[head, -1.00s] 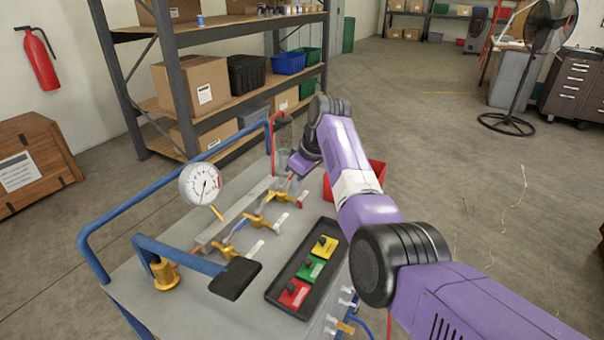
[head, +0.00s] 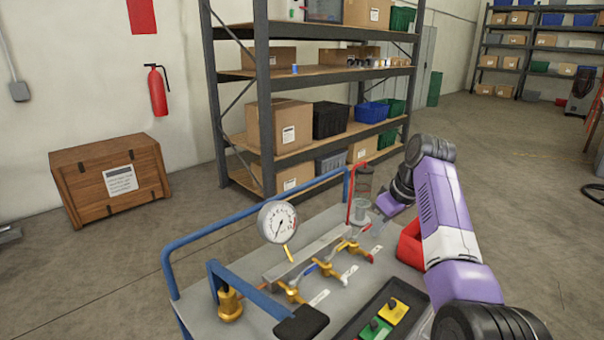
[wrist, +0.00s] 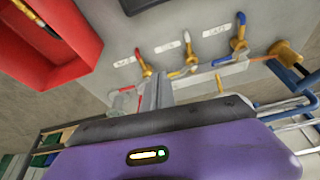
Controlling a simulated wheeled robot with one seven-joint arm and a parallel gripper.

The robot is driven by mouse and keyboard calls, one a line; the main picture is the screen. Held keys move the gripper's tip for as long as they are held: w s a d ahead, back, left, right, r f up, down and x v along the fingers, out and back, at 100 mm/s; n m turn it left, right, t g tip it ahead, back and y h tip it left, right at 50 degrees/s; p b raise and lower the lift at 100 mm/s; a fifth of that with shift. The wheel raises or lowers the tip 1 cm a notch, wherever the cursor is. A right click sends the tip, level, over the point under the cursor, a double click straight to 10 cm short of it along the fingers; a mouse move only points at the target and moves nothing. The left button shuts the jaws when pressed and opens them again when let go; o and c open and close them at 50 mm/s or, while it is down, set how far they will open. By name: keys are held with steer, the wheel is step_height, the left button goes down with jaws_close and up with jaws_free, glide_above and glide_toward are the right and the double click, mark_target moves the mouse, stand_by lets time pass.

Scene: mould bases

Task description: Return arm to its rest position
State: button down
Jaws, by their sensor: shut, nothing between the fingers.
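My purple arm (head: 445,205) reaches over the right side of a grey cart (head: 215,268). Its end bends down behind the valve row. My gripper (wrist: 158,92) shows in the wrist view as grey fingers close together, with nothing between them.
A pressure gauge (head: 278,222), a blue pump handle (head: 240,285), a red bin (head: 410,245) and a black tray (head: 352,325) with coloured blocks are on or by the cart. Shelving (head: 262,130) stands behind. A wooden crate (head: 110,180) is at left.

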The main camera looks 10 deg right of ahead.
steer(key=w+d+r+m+t+h, duration=0.2)
steer(key=w+d+r+m+t, duration=0.25)
steer(key=w+r+t, duration=0.2)
steer(key=s+a+f+m+t+h, duration=0.1)
steer(key=s+f+t+h, duration=0.15)
steer(key=s+f, duration=0.6)
steer(key=s+a+f+m+t+h, duration=0.15)
steer(key=s+f+t, duration=0.3)
steer(key=s, duration=0.75)
steer(key=s+a+g+y, duration=0.1)
steer(key=s+a, duration=0.2)
steer(key=s, duration=1.1)
steer(key=s+a+f+y, duration=0.1)
steer(key=s+a, duration=0.2)
steer(key=s, duration=1.2)
steer(key=s+a+n+g+y, duration=0.1)
steer(key=s+a, duration=0.3)
steer(key=s, duration=1.1)
steer(key=shift+s+f+g+y, duration=0.25)
steer(key=shift+g+y, duration=0.1)
steer(key=shift+y, duration=0.05)
